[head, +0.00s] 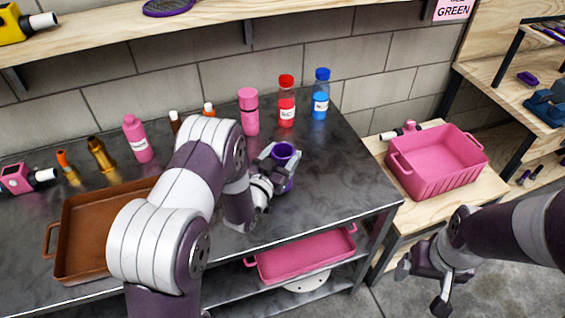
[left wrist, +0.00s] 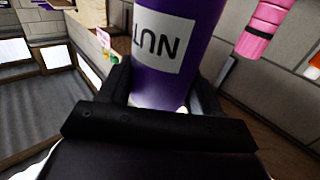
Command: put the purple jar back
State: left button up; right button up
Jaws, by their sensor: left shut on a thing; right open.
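The purple jar (head: 286,153) is in the grip of my left gripper (head: 275,165) over the right part of the dark metal table. My right gripper (head: 425,285) is open and empty, low at the right, in front of the wooden bench.
Pink (head: 249,112), red (head: 287,103) and blue (head: 320,95) bottles stand along the table's back. A brown tray (head: 85,269) is at left. A pink crate (head: 438,175) sits on the wooden bench, and a pink tray (head: 300,258) lies on the lower shelf. The table's right front is clear.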

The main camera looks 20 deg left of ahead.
pick_arm(q)
notch_tip(320, 180, down, 3)
jog(key=shift+w+r, duration=0.1)
